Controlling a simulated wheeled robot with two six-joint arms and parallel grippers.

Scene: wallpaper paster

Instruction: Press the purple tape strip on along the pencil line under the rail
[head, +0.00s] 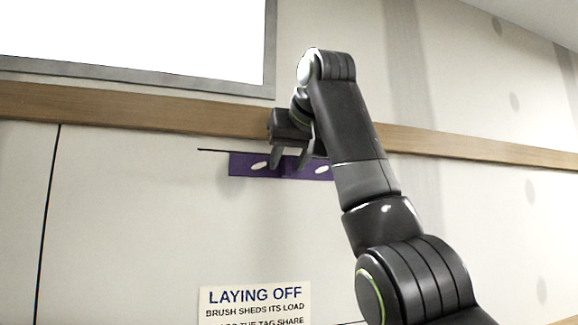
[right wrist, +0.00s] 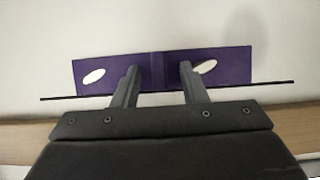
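The purple tape strip (head: 243,165) is at the wall under the wooden rail, with two pale oval marks on it. It also shows in the right wrist view (right wrist: 115,72), where a darker raised band crosses its middle. The dark pencil line (head: 212,150) runs along the strip's rail-side edge and extends past both ends in the wrist view (right wrist: 275,83); the two look nearly parallel. My right gripper (head: 290,158) is open, its fingers (right wrist: 159,68) apart in front of the strip, either side of the middle band. I cannot tell whether the fingers touch it. My left gripper is not in view.
The wooden rail (head: 150,109) crosses the wall above the strip. A framed white panel (head: 130,40) is above the rail. A "LAYING OFF" sign (head: 254,302) is lower on the wall. A dark vertical seam (head: 47,220) is at left. The wall around the strip is clear.

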